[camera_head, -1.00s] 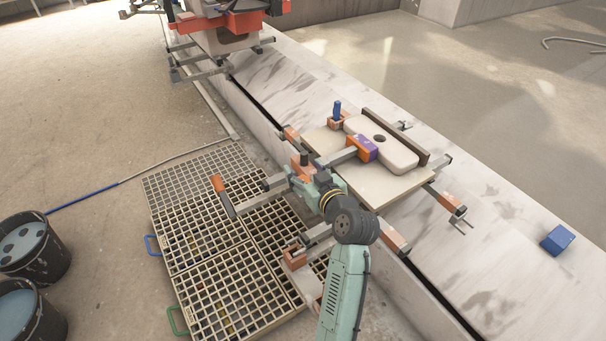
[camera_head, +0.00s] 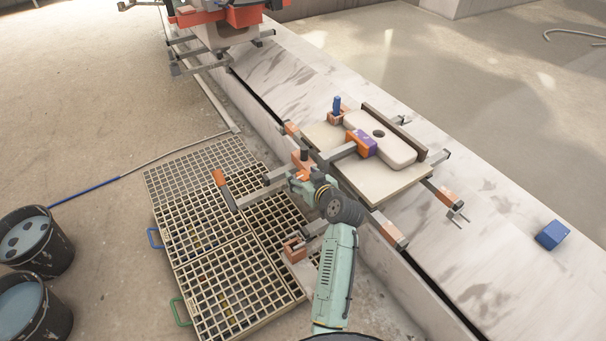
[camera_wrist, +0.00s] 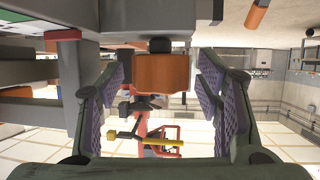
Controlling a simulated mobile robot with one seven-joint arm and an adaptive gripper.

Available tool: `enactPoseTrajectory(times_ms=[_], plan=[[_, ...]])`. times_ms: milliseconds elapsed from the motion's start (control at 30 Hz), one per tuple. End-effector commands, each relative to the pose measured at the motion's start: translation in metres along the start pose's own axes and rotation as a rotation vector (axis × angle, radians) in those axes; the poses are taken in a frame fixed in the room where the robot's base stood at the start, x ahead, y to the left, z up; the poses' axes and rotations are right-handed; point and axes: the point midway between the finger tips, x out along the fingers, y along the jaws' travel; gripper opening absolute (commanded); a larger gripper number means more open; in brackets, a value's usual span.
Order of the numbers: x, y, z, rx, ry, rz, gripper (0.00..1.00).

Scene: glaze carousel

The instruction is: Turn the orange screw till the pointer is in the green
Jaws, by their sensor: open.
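In the wrist view an orange piece (camera_wrist: 162,73), which looks like the orange screw, hangs on a short dark stem under a grey beam. My gripper (camera_wrist: 165,85) is open, with its purple-padded fingers apart on the left and right of this piece. Gaps show on both sides, so neither finger visibly touches it. In the head view my gripper (camera_head: 300,175) is at the clamp frame on the near side of the stone ledge, where my wrist partly hides the screw.
A pale board (camera_head: 380,183) with a beige slab (camera_head: 395,152) is clamped on the ledge (camera_head: 480,225). Floor grates (camera_head: 215,270), buckets (camera_head: 28,240) and a blue block (camera_head: 552,235) stand around.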

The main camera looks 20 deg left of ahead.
Motion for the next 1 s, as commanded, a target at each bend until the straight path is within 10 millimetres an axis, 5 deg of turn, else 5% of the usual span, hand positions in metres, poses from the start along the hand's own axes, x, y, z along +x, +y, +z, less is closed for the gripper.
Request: enactPoseTrajectory(times_ms=[267,1000], plan=[[0.0018,0.0,-0.0004,-0.001,0.001,0.0,0.59],[0.0015,0.0,-0.0004,-0.001,0.001,0.0,0.1]])
